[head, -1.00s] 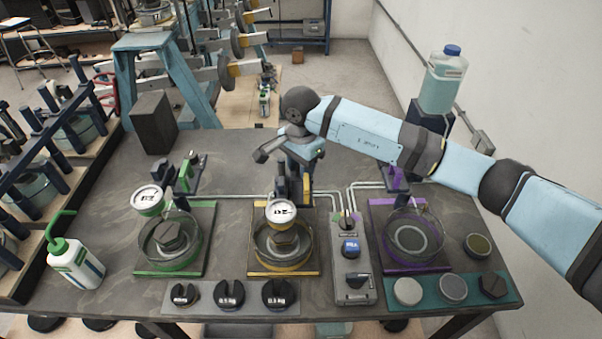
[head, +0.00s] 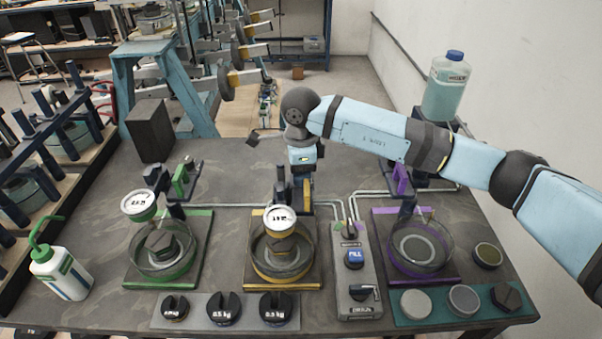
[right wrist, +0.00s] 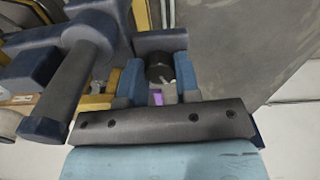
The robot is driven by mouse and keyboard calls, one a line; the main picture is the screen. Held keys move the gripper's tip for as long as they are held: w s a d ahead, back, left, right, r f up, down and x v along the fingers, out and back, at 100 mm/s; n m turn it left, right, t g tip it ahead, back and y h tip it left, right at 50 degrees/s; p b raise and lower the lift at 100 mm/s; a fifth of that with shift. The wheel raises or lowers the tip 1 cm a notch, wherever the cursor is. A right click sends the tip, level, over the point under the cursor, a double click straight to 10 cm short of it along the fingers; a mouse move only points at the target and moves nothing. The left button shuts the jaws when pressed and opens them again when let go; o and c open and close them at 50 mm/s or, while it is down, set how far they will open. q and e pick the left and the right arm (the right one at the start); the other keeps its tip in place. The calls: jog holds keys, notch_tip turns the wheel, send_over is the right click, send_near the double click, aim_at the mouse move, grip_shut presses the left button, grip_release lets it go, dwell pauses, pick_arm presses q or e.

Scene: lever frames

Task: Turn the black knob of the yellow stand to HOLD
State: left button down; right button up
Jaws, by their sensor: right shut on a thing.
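The yellow stand (head: 310,284) is in the middle of the table, with a round white gauge (head: 280,221) and a glass dish above its yellow base. My right gripper (head: 303,177) points down behind the gauge, at the stand's dark upright. In the right wrist view, the black knob (right wrist: 160,66) sits between the blue fingers of my right gripper (right wrist: 160,86), which is shut on it. A small pale mark shows on the knob. In the head view the gripper hides the knob, and I cannot read its setting or the HOLD label. My left gripper is not in view.
The green stand (head: 128,280) is on the left and the purple stand (head: 452,280) on the right. A grey control box (head: 358,275) with a blue FILL button stands between yellow and purple. Black weights (head: 225,308) line the front. A white bottle (head: 60,272) stands at left.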

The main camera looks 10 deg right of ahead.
dwell(0.5)
jog(key=o, duration=0.9)
notch_tip(320, 180, up, 14)
jog(key=shift+b, duration=0.5)
